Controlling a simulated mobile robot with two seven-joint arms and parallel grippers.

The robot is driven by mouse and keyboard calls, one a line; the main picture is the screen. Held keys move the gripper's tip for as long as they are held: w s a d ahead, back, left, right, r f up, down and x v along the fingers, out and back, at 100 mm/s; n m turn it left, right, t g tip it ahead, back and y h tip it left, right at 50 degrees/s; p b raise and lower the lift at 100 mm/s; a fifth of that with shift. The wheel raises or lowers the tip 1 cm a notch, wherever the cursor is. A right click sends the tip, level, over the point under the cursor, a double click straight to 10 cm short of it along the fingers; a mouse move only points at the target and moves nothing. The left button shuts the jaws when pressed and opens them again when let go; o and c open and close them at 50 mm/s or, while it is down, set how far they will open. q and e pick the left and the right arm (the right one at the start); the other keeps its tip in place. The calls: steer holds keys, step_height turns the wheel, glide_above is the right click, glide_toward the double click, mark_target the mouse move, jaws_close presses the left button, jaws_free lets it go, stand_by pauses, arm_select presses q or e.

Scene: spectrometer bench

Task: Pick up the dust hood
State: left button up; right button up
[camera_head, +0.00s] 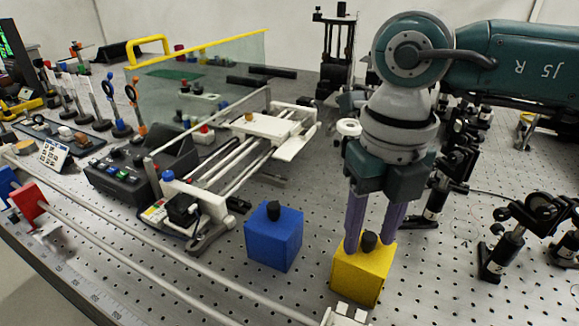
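Two box-shaped covers with black top knobs stand on the perforated bench; the frame does not tell which is the dust hood. The yellow box (358,279) is at the lower middle, and the blue box (273,241) is to its left. My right gripper (369,240) points down over the yellow box. Its two purple fingers are apart, one on each side of the black knob (369,243). I cannot tell whether either finger touches the knob. The yellow box appears to rest upright on the bench. My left gripper is not in view.
A white rail instrument (252,123) and a dark control box (130,171) stand left of the blue box. Black optical mounts (505,247) crowd the right. A clear panel with a yellow top edge (205,48) stands behind. Some bare bench (430,290) lies right of the yellow box.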

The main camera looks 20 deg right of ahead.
jaws_close()
stand_by(1.1)
